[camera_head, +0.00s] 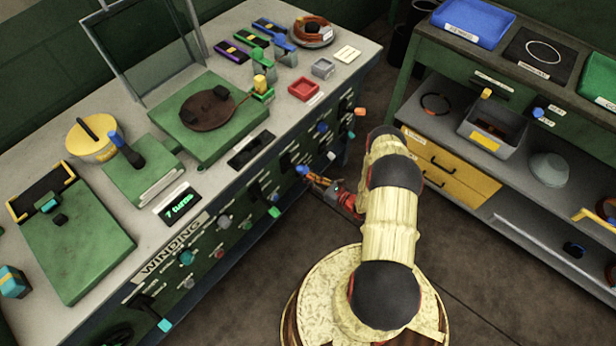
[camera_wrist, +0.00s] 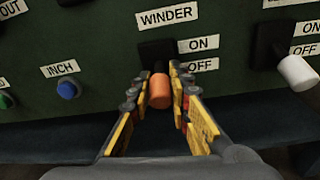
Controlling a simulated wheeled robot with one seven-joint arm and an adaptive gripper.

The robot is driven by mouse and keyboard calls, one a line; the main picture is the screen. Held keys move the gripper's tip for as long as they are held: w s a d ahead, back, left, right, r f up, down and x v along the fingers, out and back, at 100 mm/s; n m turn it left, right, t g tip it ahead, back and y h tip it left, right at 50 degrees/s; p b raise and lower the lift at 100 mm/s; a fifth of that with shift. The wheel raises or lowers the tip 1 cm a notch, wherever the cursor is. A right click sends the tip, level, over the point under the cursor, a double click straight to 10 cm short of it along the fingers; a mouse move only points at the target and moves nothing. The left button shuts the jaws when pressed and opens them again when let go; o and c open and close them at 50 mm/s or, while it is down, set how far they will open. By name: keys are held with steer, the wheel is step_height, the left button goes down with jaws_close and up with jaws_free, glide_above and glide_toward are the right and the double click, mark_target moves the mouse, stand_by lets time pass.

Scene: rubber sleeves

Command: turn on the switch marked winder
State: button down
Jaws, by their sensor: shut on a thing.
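The winder switch (camera_wrist: 159,90) has an orange handle and hangs from a dark base (camera_wrist: 152,53) under the label WINDER (camera_wrist: 169,15). The handle points down and toward me, beside and below the OFF label (camera_wrist: 197,66); the ON label (camera_wrist: 198,43) is above that. My gripper (camera_wrist: 160,84) has its fingers on the left and right of the orange handle, shut on it. In the head view my gripper (camera_head: 327,184) is at the front panel of the green bench (camera_head: 215,235); the handle cannot be made out there.
A white-handled switch (camera_wrist: 297,72) with ON and OFF labels is to the right. A shelf unit (camera_head: 520,215) stands right of my arm, with open floor between.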

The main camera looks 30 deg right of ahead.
steer(key=r+g+h+p, duration=0.1)
steer(key=g+p, duration=0.1)
steer(key=p, duration=0.1)
steer(key=shift+r+g, duration=0.35)
steer(key=shift+g, duration=0.05)
steer(key=shift+w+r+g+h+p, duration=0.15)
steer(key=shift+g+h+p, duration=0.25)
steer(key=shift+g+p, duration=0.45)
steer(key=shift+s+r+g+h+p, duration=0.1)
steer(key=shift+r+g+h+p, duration=0.15)
steer(key=shift+g+h+p, duration=0.5)
steer(key=shift+g+y, duration=0.25)
steer(key=shift+g, duration=0.15)
steer(key=c, duration=1.6)
jaws_free()
steer(key=shift+c, duration=0.2)
steer(key=v, duration=1.2)
